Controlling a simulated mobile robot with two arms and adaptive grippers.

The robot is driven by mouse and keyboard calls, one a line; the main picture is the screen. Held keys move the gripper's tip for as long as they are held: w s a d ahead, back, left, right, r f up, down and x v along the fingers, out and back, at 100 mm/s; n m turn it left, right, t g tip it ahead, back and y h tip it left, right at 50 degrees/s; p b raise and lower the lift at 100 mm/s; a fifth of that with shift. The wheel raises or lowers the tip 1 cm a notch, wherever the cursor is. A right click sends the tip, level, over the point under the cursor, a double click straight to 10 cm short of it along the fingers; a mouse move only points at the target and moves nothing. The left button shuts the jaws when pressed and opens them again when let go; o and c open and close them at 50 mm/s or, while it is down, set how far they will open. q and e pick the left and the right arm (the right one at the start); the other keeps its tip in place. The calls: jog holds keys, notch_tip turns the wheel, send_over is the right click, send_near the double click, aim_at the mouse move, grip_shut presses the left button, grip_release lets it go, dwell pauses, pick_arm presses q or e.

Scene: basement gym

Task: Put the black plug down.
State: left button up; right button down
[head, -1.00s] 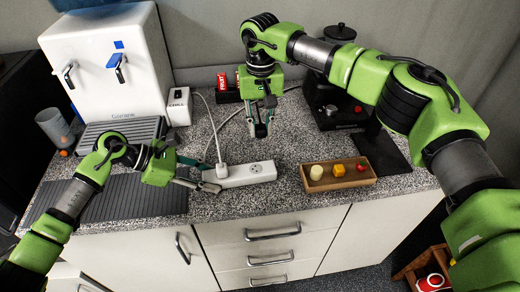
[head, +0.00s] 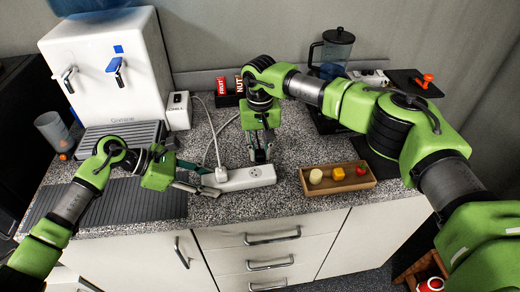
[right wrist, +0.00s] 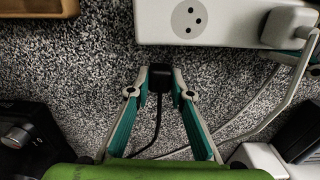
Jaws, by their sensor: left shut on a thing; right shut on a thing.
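My right gripper (head: 259,155) points down just behind the white power strip (head: 250,178). In the right wrist view, its fingertips (right wrist: 160,80) are shut on the black plug (right wrist: 160,76), whose black cord trails back between the fingers. The plug is apart from the strip's round socket (right wrist: 189,19); I cannot tell whether it touches the counter. In the head view the plug is hard to make out. My left gripper (head: 198,178) is shut on the strip's left end. A white plug (head: 221,174) sits in the strip beside it.
A wooden tray (head: 340,185) with small food pieces stands right of the strip. A white water dispenser (head: 105,65) and grey ribbed mat (head: 110,203) are on the left. A blender (head: 333,50) stands at the back right. Speckled counter (head: 285,130) is clear behind the tray.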

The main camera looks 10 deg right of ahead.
aim_at(260, 152)
jog(key=shift+f, duration=0.3)
jog(key=c, duration=1.8)
grip_release()
jog(key=shift+r, duration=0.1)
notch_tip(260, 152, up, 13)
jog(key=shift+r, duration=0.1)
pick_arm(q)
jog(key=o, duration=1.3)
